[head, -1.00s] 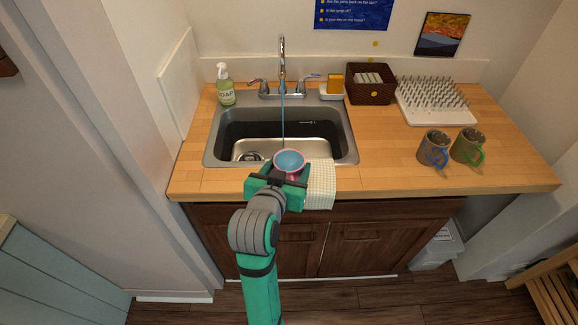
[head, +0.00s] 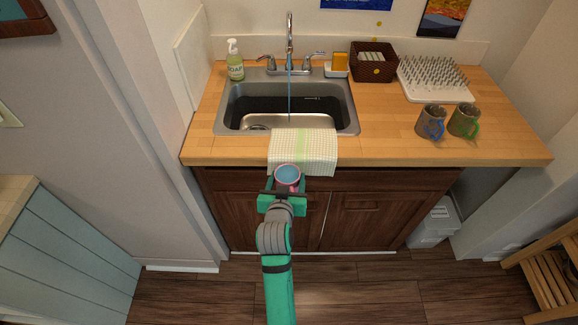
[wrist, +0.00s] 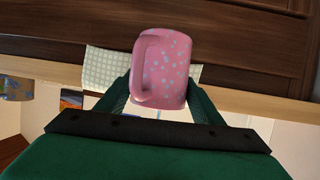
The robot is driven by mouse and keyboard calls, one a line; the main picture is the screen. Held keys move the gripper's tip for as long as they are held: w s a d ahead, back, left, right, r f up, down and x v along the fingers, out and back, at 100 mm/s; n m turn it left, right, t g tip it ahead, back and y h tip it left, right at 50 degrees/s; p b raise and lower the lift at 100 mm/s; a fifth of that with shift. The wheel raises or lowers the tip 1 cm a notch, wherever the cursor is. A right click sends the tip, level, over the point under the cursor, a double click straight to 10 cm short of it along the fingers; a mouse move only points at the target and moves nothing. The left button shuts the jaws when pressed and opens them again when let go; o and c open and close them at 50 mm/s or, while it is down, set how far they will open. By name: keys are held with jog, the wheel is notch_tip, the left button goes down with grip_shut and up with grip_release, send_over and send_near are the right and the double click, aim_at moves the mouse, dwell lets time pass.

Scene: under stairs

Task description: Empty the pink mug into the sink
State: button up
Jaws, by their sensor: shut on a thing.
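The pink mug (head: 288,180) is upright and filled with blue liquid in the head view. My gripper (head: 287,187) is shut on it and holds it in front of the counter's front edge, by the hanging towel. In the wrist view the speckled pink mug (wrist: 166,68) sits between the fingers of my gripper (wrist: 160,95), with its handle on the left. The sink (head: 288,104) is set into the counter beyond the mug. A thin blue stream (head: 289,98) runs from the faucet (head: 290,40) into it.
A checked towel (head: 305,150) lies over the counter's front edge. A soap bottle (head: 235,66), sponge dish (head: 336,68), brown basket (head: 373,64) and drying rack (head: 433,82) stand at the back. Two grey mugs stand at right, one with a blue handle (head: 430,122).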

jog(key=s+f, duration=0.2)
jog(key=f, duration=0.7)
jog(key=s+f+n+y, duration=0.1)
jog(key=s+f, duration=0.2)
jog(key=f, duration=0.6)
jog(key=shift+d+y, duration=0.25)
jog(key=shift+y, duration=0.05)
